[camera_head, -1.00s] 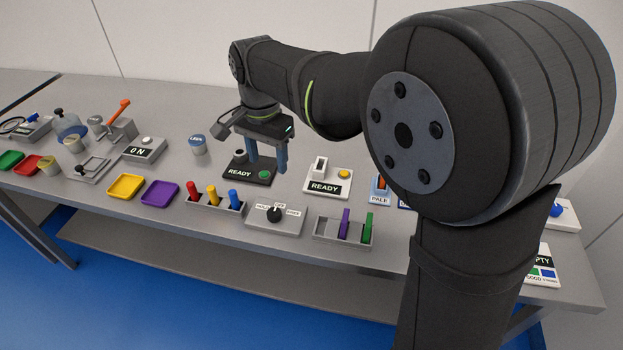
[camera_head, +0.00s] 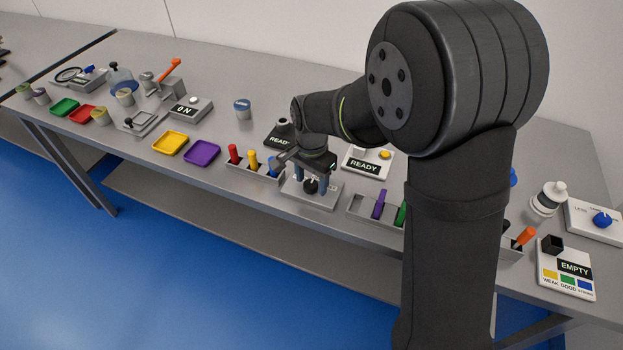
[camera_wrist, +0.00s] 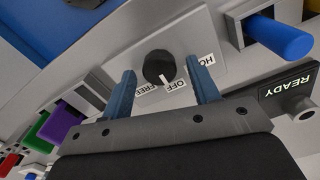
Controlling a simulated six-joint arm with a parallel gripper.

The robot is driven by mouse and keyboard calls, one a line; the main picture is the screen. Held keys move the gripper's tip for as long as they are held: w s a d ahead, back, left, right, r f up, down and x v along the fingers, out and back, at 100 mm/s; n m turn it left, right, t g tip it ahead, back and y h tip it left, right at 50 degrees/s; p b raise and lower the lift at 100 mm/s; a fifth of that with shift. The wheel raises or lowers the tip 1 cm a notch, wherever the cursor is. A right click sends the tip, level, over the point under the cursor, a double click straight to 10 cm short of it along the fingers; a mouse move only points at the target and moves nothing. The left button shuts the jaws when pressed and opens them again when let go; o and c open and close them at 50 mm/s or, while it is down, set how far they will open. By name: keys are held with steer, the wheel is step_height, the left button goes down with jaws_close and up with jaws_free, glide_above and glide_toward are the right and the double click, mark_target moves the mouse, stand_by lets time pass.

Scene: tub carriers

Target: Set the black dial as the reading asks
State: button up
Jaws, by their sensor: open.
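The black dial (camera_head: 310,187) sits on a light grey plate (camera_head: 322,203) near the table's front edge. In the wrist view the dial (camera_wrist: 157,66) has a white pointer mark toward the OFF label. FREE and a partly covered label starting "HO" are on either side. My gripper (camera_head: 310,178) is open and points down over the plate. In the wrist view its two blue fingers (camera_wrist: 162,88) stand on either side of the dial, apart from it, with nothing between them but the dial's area. Whether the fingertips are level with the dial I cannot tell.
Red, yellow and blue pegs (camera_head: 252,158) stand in a rack just left. A rack with purple and green pieces (camera_head: 378,205) is to the right. Two READY displays (camera_head: 365,165) lie behind. An EMPTY display (camera_head: 575,268) and a blue dial (camera_head: 602,220) are far right.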

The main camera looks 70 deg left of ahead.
steer(key=shift+f, duration=0.1)
steer(key=c, duration=1)
steer(key=shift+o, duration=0.2)
steer(key=shift+n, duration=0.4)
steer(key=n, duration=0.4)
steer(key=shift+n, duration=0.3)
steer(key=shift+s+a+n, duration=0.1)
steer(key=shift+n, duration=2.1)
steer(key=o, duration=1)
steer(key=shift+c, duration=0.2)
